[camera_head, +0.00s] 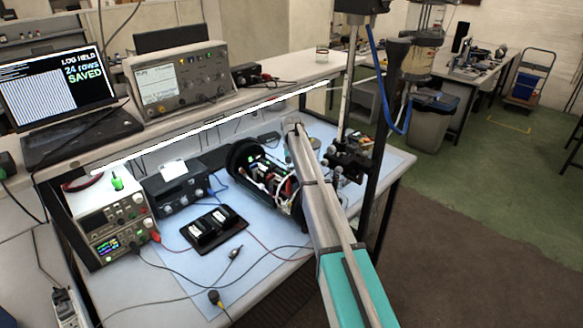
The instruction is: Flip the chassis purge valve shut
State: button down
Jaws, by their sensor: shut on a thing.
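The chassis (264,172) lies on its side on the blue bench mat, with a dark round end plate (239,158) at its left. Its open middle shows boards and red and white wires. My grey arm crosses in front of its right end and hides that part. I cannot pick out the purge valve or its lever, so its position cannot be told. I cannot make out my gripper; the arm and the dark clutter beside it leave its fingers hidden.
A dark instrument (176,187) and stacked power supplies (108,217) stand further left. Cables cross the front mat. A dark upright post (382,150) and clamps (349,158) stand close right of my arm.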

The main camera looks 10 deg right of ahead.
jog(key=shift+s+m, duration=0.1)
jog(key=shift+m, duration=0.2)
jog(key=shift+s+d+m, duration=0.2)
jog(key=shift+d+m, duration=0.05)
jog(key=shift+m, duration=1)
jog(key=shift+s+d+m, duration=0.15)
jog(key=shift+d+m, duration=0.1)
jog(key=shift+m, duration=1.05)
jog(key=shift+s+d+m, duration=0.2)
jog(key=shift+d+m, duration=0.05)
jog(key=shift+m, duration=1)
jog(key=c, duration=0.6)
grip_release()
jog(key=shift+w+r, duration=0.1)
